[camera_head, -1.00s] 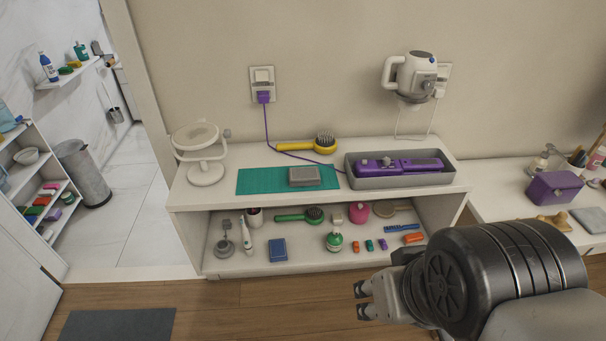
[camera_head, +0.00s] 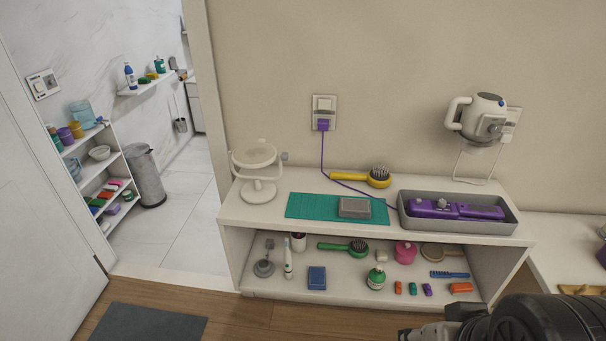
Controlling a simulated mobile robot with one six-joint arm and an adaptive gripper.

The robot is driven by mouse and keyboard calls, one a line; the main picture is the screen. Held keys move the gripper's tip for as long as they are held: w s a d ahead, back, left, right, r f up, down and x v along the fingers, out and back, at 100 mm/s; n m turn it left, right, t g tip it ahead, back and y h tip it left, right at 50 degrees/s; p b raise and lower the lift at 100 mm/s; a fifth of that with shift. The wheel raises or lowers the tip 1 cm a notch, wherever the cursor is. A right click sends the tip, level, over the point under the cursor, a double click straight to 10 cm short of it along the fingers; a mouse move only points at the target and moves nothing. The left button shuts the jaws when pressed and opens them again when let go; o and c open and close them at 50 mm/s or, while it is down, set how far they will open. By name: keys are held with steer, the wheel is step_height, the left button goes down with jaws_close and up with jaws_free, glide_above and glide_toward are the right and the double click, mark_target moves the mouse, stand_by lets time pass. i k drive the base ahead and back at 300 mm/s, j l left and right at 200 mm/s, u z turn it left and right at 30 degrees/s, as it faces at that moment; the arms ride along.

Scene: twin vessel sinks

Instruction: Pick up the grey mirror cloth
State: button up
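A small grey rectangular item (camera_head: 354,207) lies on the teal mat (camera_head: 310,207) on top of the white shelf unit. It looks like a folded cloth or a flat box; I cannot tell for sure that it is the grey mirror cloth. A white round mirror on a stand (camera_head: 256,172) stands to its left. My gripper (camera_head: 407,334) is at the bottom edge, low and in front of the shelf unit, well apart from the grey item. Its fingers are mostly cut off by the frame, so their opening is hidden.
A grey tray (camera_head: 404,222) with a purple tool is right of the mat. A yellow brush (camera_head: 360,177) and purple cord lie behind it. The lower shelf holds several small items.

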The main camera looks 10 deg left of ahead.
mark_target(354, 207)
steer(key=i+l+u, duration=0.3)
steer(key=i, duration=0.3)
steer(key=i+l+u, duration=0.3)
steer(key=i, duration=0.25)
